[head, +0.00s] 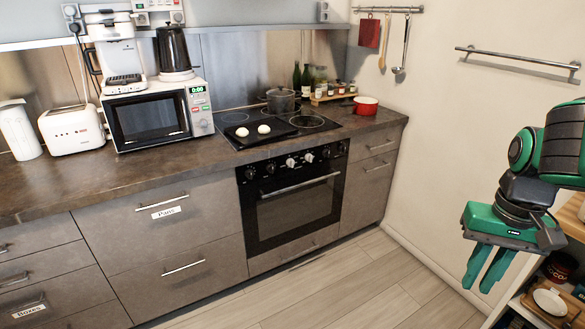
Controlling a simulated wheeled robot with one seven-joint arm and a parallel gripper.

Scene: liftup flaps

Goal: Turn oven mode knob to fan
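The black built-in oven (298,201) is under the counter, with its door shut. Its control panel (300,160) along the top has a row of several round knobs. Two pale knobs (291,162) sit near the middle, and darker ones (270,168) are to the sides. The knob markings are too small to read, so I cannot tell which is the mode knob or its setting. My green gripper (477,289) hangs at the right, well away from the oven, fingers pointing down. Its two fingers are apart, with nothing between them.
A cooktop (275,121) above the oven holds a pot (281,101) and a black tray (261,135) with two white items. A red pot (366,106) stands at the counter's right. A shelf (515,305) stands below right of my gripper. The floor (350,285) before the oven is clear.

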